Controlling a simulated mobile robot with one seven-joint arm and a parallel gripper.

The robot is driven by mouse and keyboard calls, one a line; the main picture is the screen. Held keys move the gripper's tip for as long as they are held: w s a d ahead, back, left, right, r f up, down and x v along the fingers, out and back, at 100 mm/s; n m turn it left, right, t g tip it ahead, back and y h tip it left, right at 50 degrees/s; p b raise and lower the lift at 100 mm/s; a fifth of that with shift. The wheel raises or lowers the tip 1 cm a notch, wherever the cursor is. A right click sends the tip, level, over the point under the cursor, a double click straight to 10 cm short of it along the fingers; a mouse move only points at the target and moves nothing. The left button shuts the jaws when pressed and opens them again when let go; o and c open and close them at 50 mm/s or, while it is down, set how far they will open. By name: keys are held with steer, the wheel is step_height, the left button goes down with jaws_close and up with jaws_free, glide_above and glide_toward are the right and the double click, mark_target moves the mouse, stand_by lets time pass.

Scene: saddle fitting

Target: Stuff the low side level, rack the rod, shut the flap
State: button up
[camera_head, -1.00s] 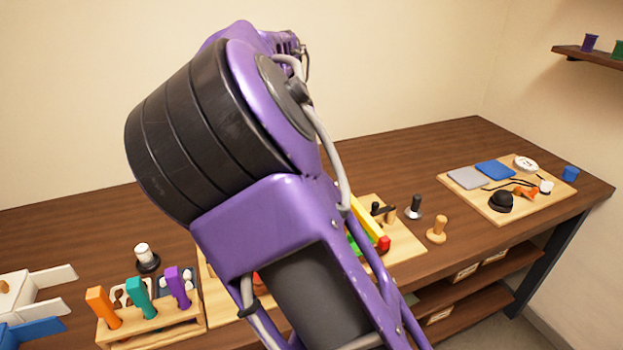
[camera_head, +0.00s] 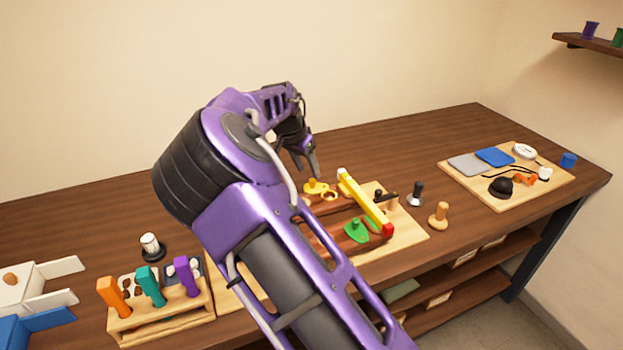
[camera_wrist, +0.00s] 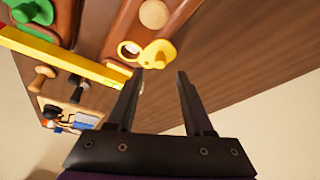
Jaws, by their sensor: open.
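My gripper (camera_head: 312,170) is open and empty above the work board. In the wrist view its fingers (camera_wrist: 160,76) point toward a yellow flap (camera_wrist: 158,54) on a brown panel (camera_wrist: 185,12). The flap lies beside a round opening (camera_wrist: 130,50) with a pale rim, leaving the opening at least partly uncovered. A pale round patch (camera_wrist: 153,14) shows farther along that panel. The yellow rod (camera_head: 365,201), with a red end, lies across the brown panels; it also shows in the wrist view (camera_wrist: 62,57). A green flap (camera_head: 357,229) sits on the nearer panel. My arm hides part of the board.
A wooden rack (camera_head: 160,315) with orange, teal and purple handles stands at the left. A black-handled tool (camera_head: 416,193) and a wooden knob (camera_head: 438,214) stand right of the board. A tray (camera_head: 463,193) with pads and small items lies farther right. The back of the table is clear.

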mark_target(312, 180)
steer(key=shift+x, duration=2.65)
jaws_close()
